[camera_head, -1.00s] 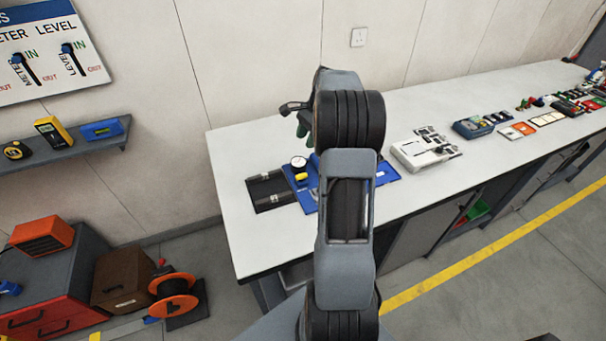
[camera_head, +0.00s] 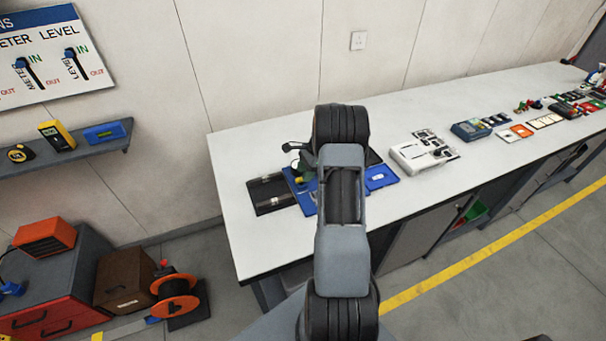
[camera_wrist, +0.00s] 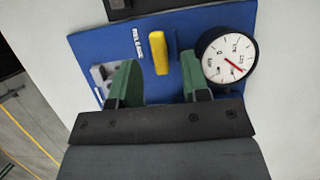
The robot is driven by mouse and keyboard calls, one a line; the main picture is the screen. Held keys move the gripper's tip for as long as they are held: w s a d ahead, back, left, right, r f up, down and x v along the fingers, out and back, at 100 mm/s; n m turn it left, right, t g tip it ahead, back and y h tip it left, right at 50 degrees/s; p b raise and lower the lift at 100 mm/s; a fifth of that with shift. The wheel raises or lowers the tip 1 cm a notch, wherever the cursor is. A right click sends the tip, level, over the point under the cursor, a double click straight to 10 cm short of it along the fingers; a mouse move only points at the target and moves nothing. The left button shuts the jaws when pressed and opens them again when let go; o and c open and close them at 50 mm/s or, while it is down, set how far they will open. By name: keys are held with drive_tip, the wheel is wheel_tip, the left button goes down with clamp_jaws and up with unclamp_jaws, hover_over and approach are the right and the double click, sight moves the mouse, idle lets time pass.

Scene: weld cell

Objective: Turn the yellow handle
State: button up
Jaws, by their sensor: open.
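The yellow handle (camera_wrist: 158,52) stands on a blue panel (camera_wrist: 200,20) beside a "RELEASE" label in the wrist view. Its long side runs roughly up and down in that picture. A round white gauge (camera_wrist: 228,58) with a red needle sits to its right. My gripper (camera_wrist: 158,80) is open, with one green finger on each side of the handle's lower end, apart from it in the picture. In the head view, a bit of the yellow handle (camera_head: 299,181) shows beside my gripper (camera_head: 301,167); my arm hides much of the panel (camera_head: 305,203).
The panel lies on a long white bench (camera_head: 255,240) against the wall. A black tray (camera_head: 268,194) lies left of it, and a white device (camera_head: 418,157) stands to the right. A shelf (camera_head: 70,152) with tools hangs at the left.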

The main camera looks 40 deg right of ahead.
drive_tip(key=shift+x, duration=0.95)
clamp_jaws()
